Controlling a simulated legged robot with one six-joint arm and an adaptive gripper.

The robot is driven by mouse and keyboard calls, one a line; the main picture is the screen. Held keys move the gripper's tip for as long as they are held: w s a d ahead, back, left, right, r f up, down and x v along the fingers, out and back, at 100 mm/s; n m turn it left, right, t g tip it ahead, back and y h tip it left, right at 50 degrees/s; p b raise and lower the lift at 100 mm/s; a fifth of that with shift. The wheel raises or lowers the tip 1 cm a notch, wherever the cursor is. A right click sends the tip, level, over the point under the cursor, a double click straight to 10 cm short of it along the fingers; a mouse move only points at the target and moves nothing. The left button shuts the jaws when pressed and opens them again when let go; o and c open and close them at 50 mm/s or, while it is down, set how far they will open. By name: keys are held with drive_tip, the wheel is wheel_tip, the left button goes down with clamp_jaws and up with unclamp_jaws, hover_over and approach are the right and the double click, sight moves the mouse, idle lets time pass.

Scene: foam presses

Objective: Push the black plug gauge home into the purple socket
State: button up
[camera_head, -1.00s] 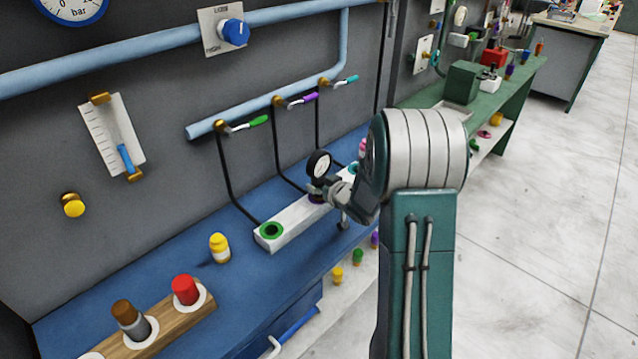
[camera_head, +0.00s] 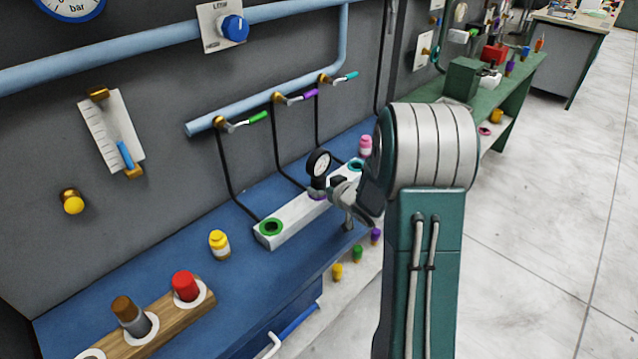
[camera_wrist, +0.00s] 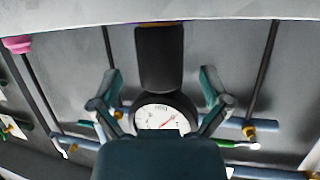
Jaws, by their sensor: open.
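The black plug gauge (camera_head: 318,164), with a round white dial, stands upright at the purple socket (camera_head: 318,196) in the middle of the white block (camera_head: 292,222). Part of the purple rim shows under its black body; how deep it sits I cannot tell. My gripper (camera_head: 338,186) is just right of the gauge in the head view, open. In the wrist view the gauge dial (camera_wrist: 160,117) and black body lie between my spread fingers (camera_wrist: 160,88), with a gap visible at each side. My wrist hides part of the block.
A green-ringed socket (camera_head: 271,228) and a teal-ringed socket (camera_head: 355,164) flank the purple one. Black hoses run down the wall behind. A yellow bottle (camera_head: 219,244) and a pink bottle (camera_head: 365,145) stand on the blue bench (camera_head: 180,262). A wooden rack (camera_head: 170,328) is front left.

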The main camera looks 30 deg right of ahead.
drive_tip(key=v, duration=0.9)
drive_tip(key=shift+s, duration=0.4)
drive_tip(key=shift+r, duration=0.1)
drive_tip(key=s+a+r+m+g+h, duration=0.2)
drive_tip(key=s+a+r+g+h, duration=0.3)
drive_tip(key=r, duration=0.6)
drive_tip(key=s+a+g+y, duration=0.1)
drive_tip(key=s+a, duration=0.5)
drive_tip(key=s, duration=0.3)
drive_tip(key=s+a+r+g+y, duration=0.1)
drive_tip(key=s+a+g+y, duration=0.1)
drive_tip(key=s+a, duration=0.5)
drive_tip(key=shift+s+a+r+n, duration=0.2)
drive_tip(key=shift+s+a+n, duration=0.1)
drive_tip(key=shift+s, duration=0.75)
